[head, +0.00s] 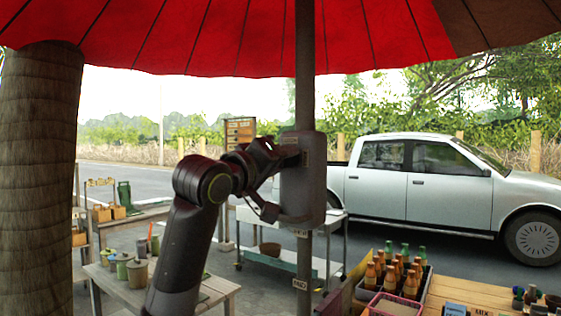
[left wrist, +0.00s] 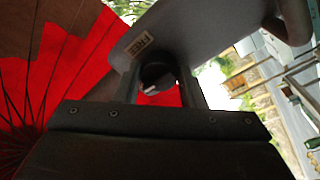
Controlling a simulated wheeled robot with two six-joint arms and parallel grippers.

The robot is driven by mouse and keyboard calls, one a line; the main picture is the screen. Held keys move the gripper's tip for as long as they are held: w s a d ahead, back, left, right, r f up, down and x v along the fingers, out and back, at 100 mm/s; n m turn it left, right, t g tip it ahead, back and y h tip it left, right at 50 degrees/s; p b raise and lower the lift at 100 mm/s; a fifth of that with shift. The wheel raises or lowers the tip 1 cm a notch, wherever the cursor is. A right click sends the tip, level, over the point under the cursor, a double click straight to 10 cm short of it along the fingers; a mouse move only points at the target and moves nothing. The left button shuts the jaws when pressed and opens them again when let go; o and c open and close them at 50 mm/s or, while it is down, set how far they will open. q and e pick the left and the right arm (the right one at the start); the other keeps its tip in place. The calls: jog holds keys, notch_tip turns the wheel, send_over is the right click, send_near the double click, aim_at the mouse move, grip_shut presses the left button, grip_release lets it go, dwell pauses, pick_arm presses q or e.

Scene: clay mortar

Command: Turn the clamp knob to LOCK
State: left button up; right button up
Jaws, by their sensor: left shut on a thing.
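The clamp (head: 308,190) is a grey housing around the umbrella pole (head: 305,90). In the left wrist view its grey plate (left wrist: 190,25) carries a small label reading FREE (left wrist: 138,45). The dark round knob (left wrist: 157,73) has a white mark on its lower part. My left gripper (head: 279,157) is at the upper left side of the clamp. Its fingers stand on either side of the knob and are shut on it. The knob is hidden by the gripper in the head view. I cannot read a LOCK label. My right gripper is not in view.
A red umbrella canopy (head: 220,40) spreads overhead. A thick trunk (head: 38,180) stands at the left. A table with pots (head: 137,273) is below my left arm. Crates of bottles (head: 395,275) stand lower right. A silver pickup (head: 420,195) is parked behind.

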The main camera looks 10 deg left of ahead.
pick_arm(q)
jog(key=shift+n, duration=0.3)
jog(key=o, duration=1)
jog(key=shift+b+v, duration=3.2)
jog(key=shift+v, duration=5.55)
jog(key=shift+d, duration=0.2)
